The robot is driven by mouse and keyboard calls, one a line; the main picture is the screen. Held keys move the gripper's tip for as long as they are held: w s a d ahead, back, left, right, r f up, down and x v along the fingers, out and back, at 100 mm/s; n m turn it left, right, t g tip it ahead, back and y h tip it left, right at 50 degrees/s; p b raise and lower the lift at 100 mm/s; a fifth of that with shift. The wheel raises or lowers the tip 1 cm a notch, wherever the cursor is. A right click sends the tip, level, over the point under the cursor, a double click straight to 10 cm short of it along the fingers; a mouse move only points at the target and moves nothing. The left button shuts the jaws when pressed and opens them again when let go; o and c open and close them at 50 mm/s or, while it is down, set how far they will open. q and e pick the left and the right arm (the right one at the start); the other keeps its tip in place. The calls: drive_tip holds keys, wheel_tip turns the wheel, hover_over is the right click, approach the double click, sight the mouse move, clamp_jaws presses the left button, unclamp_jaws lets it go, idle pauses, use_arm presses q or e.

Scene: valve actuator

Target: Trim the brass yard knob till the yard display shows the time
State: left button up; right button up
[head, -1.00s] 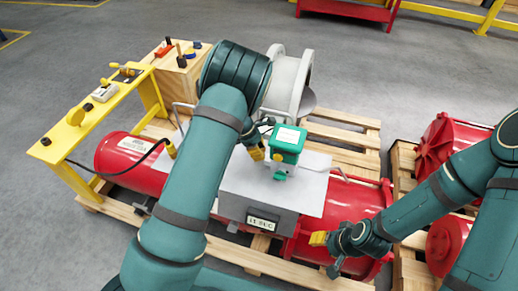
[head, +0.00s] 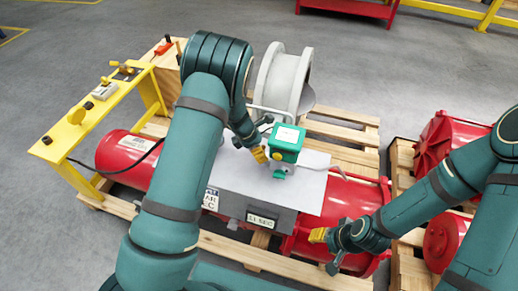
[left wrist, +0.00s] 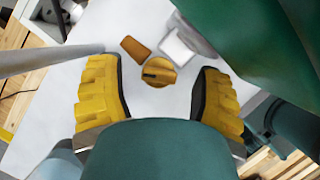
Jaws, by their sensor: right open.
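A round brass knob (left wrist: 158,73) with a dark slot sits on the pale top of the grey box, seen in the left wrist view. A small brown piece (left wrist: 135,48) lies beside it. My left gripper (left wrist: 160,95) is open, its yellow fingers on either side of the knob and apart from it. In the head view the left gripper (head: 259,154) is beside the green box (head: 286,142) and the knob is hidden. A display (head: 262,220) on the grey box's front shows small digits, too blurred to read surely. My right gripper (head: 318,236) is open and empty near the red cylinder.
The grey box (head: 287,190) sits on a red cylinder (head: 350,205) on a wooden pallet (head: 345,130). A yellow stand (head: 95,108) with knobs is at the left. A grey flanged pipe (head: 287,80) stands behind. More red parts (head: 441,140) lie at the right.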

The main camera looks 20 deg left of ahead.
use_arm(q)
drive_tip(key=v, duration=1.2)
drive_tip(key=shift+d, duration=0.1)
